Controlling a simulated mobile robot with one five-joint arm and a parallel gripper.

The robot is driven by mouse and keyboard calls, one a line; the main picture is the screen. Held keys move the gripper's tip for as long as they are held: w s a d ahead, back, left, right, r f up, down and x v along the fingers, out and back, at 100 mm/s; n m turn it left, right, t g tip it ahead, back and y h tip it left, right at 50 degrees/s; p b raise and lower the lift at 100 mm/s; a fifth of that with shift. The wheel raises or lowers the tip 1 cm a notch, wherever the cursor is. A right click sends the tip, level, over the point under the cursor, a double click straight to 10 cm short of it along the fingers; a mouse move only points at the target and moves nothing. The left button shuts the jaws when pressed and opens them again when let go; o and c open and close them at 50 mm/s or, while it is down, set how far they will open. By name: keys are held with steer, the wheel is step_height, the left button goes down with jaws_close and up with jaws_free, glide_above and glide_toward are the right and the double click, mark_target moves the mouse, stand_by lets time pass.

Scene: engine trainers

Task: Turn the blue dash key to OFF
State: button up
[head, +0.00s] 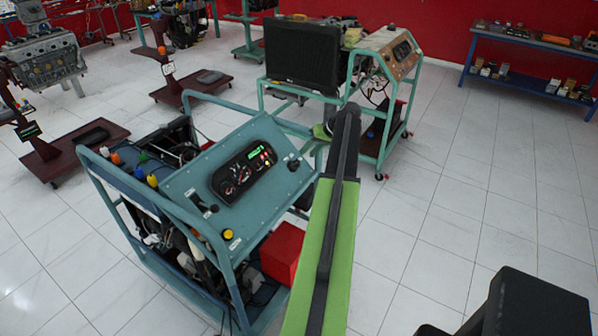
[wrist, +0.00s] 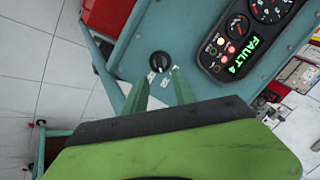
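The dash key is a round black knob (wrist: 159,62) on the blue panel, with small white labels beside it; it also shows at the panel's right end in the head view (head: 293,164). Its pointer setting is too small to read. My gripper (wrist: 160,73) is open and empty, its two green fingers apart. In the wrist view the fingertips appear just below the knob, one to each side; I cannot tell if they touch anything. In the head view the fingertips cannot be made out. The gauge cluster (head: 243,172) reads "FAULT 4" in the wrist view (wrist: 245,40), with red lamps lit.
The blue trainer frame (head: 180,207) has a raised rail around the panel. A red box (head: 283,252) sits low at its right side. Tiled floor (head: 465,215) is open to the right.

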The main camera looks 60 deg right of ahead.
mark_target(299, 161)
steer(key=b+x, duration=0.5)
steer(key=x, duration=0.3)
steer(key=shift+f, duration=0.1)
steer(key=shift+c, duration=0.2)
jaws_close()
